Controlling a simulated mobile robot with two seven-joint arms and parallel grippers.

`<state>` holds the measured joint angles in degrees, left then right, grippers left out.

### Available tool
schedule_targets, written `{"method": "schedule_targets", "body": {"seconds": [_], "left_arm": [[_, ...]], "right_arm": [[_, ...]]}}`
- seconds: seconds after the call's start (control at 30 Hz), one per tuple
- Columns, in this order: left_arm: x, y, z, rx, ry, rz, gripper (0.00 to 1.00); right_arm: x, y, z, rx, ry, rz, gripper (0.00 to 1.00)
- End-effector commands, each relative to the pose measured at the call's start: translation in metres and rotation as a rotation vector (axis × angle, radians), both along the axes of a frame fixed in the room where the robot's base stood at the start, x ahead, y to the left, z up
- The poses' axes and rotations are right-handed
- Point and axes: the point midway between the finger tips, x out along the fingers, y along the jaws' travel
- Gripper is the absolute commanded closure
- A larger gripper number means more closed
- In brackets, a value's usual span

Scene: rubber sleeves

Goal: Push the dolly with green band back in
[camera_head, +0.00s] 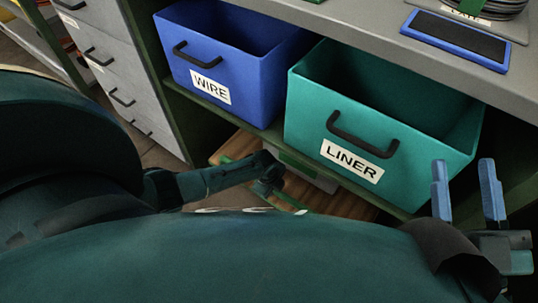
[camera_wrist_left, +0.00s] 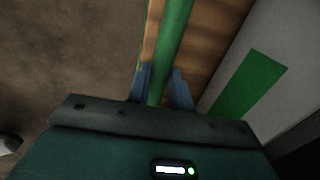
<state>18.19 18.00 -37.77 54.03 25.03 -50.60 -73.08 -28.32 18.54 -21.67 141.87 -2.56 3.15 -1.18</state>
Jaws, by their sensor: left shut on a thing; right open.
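The dolly has a wooden deck (camera_head: 336,201) low under the shelf, with a green bar (camera_wrist_left: 175,40) along its edge. A pale grey box wall with a green band (camera_wrist_left: 246,86) stands on the deck. My left gripper (camera_wrist_left: 162,82) has its blue fingers on either side of the green bar, shut on it. In the head view my left arm reaches down to the deck, and its fingertips are hard to make out there. My right gripper (camera_head: 463,170) is open and empty, in front of the shelf at the right.
A blue WIRE bin (camera_head: 237,62) and a teal LINER bin (camera_head: 400,125) stand on the shelf above the dolly. A grey drawer cabinet (camera_head: 118,68) stands at the left. A grey worktop (camera_head: 375,34) overhangs the bins. Brown floor (camera_wrist_left: 65,45) beside the dolly looks clear.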

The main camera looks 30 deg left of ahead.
Motion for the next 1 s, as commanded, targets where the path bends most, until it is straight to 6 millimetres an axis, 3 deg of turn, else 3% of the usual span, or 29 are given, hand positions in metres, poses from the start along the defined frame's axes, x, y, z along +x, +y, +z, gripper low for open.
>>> {"method": "schedule_targets", "body": {"seconds": [0.57, 0.6, 0.83, 1.0], "left_arm": [[0.0081, -0.0007, 0.0005, 0.0, -0.008, -0.002, 1.0], [0.0082, -0.0006, 0.0005, 0.001, -0.007, -0.002, 0.75], [0.0069, -0.0007, 0.0003, 0.0, -0.004, -0.001, 0.57], [0.0059, -0.0007, 0.0001, 0.0, -0.001, -0.001, 0.57]], "right_arm": [[0.0014, -0.0007, 0.0085, -0.008, -0.051, 0.004, 0.57], [0.0013, -0.0007, 0.0085, -0.009, -0.05, 0.003, 0.57], [0.0011, -0.0007, 0.0066, -0.01, -0.042, 0.002, 0.57], [0.0007, -0.0006, 0.0057, -0.01, -0.038, 0.002, 0.57]]}}
